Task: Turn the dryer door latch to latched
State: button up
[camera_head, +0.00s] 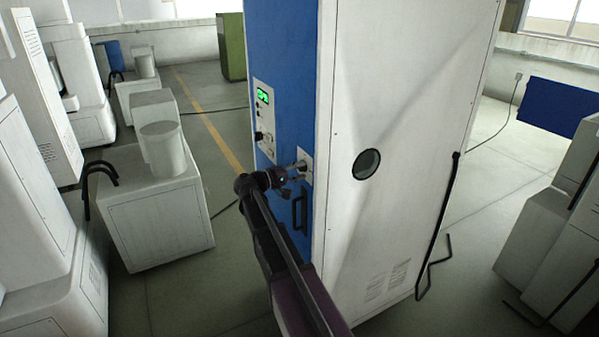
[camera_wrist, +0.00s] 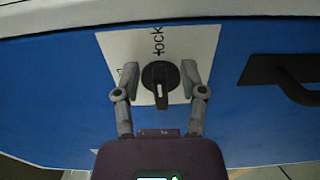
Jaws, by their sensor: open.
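The dryer (camera_head: 410,130) is a tall cabinet with a white side and a blue front. In the wrist view the latch (camera_wrist: 161,84) is a black rotary knob on a white label plate (camera_wrist: 204,48) set in the blue panel (camera_wrist: 60,90). Part of the lettering on the plate reads "lock"; the rest is hidden or cut off. My gripper (camera_wrist: 161,80) is open, with one finger on each side of the knob. I cannot tell whether the fingers touch it. In the head view my gripper (camera_head: 295,170) is at the blue front and hides the knob.
A black door handle (camera_head: 299,210) is below the latch, and shows at right in the wrist view (camera_wrist: 290,75). A control panel (camera_head: 263,115) with a green display is above. A round port (camera_head: 367,164) is on the white side. White machines (camera_head: 155,205) stand at left, with floor between.

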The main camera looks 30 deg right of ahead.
jog(key=shift+a, duration=0.1)
jog(key=a, duration=1.1)
jog(key=shift+s+a, duration=0.25)
jog(key=shift+a, duration=0.15)
jog(key=s+f+y, duration=0.8)
jog(key=s+f, duration=0.3)
jog(key=f, duration=0.1)
jog(key=s+a+f+y, duration=0.6)
jog(key=s+a+y, duration=0.4)
jog(key=s+a, duration=0.1)
jog(key=shift+s+f+g, duration=0.25)
jog(key=shift+s+g, duration=0.05)
jog(key=shift+s, duration=0.4)
